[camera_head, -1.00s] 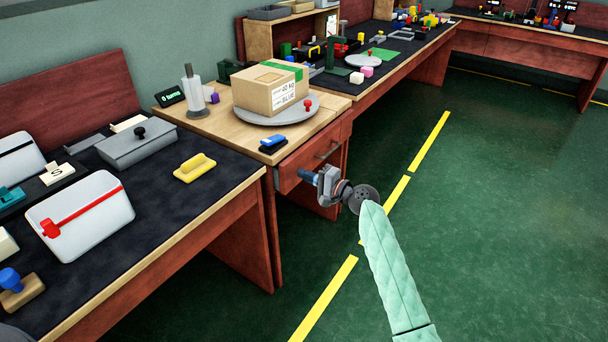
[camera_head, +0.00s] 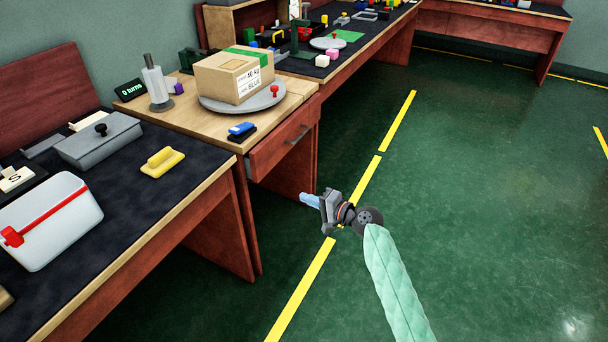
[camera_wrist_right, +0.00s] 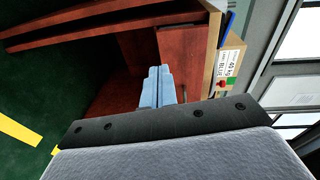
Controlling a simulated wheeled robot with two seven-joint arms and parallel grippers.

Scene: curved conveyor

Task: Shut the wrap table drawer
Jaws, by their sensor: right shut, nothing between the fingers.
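The wrap table drawer (camera_head: 283,146) is a reddish-brown front under the light wooden top of the wrap table (camera_head: 205,121), with a thin metal handle (camera_head: 298,134). Its front appears to stand out a little from the table; I cannot tell how far. My right gripper (camera_head: 308,200) is below and right of the drawer in the head view, over the floor and apart from it. Its light blue fingers are together and empty. In the right wrist view the shut fingers (camera_wrist_right: 157,87) point toward the reddish-brown table front. My left gripper is not in view.
On the wrap table a cardboard box (camera_head: 233,78) sits on a grey turntable (camera_head: 215,104), near a blue-handled item (camera_head: 242,130). A dark-topped table (camera_head: 125,205) adjoins at the left. Green floor (camera_head: 450,200) with yellow lines is open at the right.

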